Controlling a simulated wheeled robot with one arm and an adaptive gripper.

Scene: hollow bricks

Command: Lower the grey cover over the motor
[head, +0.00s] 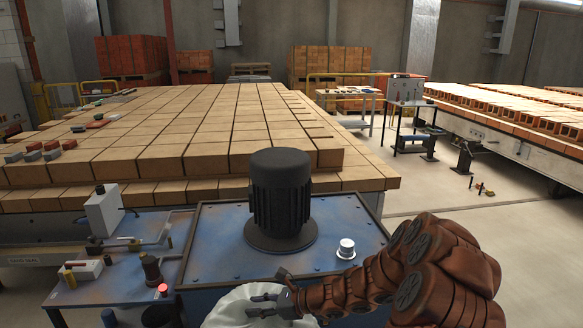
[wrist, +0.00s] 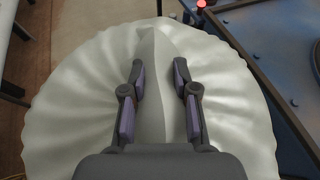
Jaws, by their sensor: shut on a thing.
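The motor (head: 281,195) is a dark, ribbed cylinder standing upright on a round flange on a blue metal box (head: 217,235); its top is bare. The cover (head: 232,303) is pale whitish grey and round with folds, and shows at the bottom edge of the head view, in front of the motor and apart from it in the picture. My gripper (head: 259,305) is shut on it. The wrist view shows the fingers pinching a raised ridge in the middle of the cover (wrist: 72,95), which spreads out wide around them. The cover's underside is hidden.
A silver knob (head: 346,248) stands on the box top, right of the motor. A blue side table (head: 110,285) at left carries a white box (head: 104,211), small parts and a red button (head: 163,289). Behind the motor lies a wide bed of tan bricks (head: 220,125).

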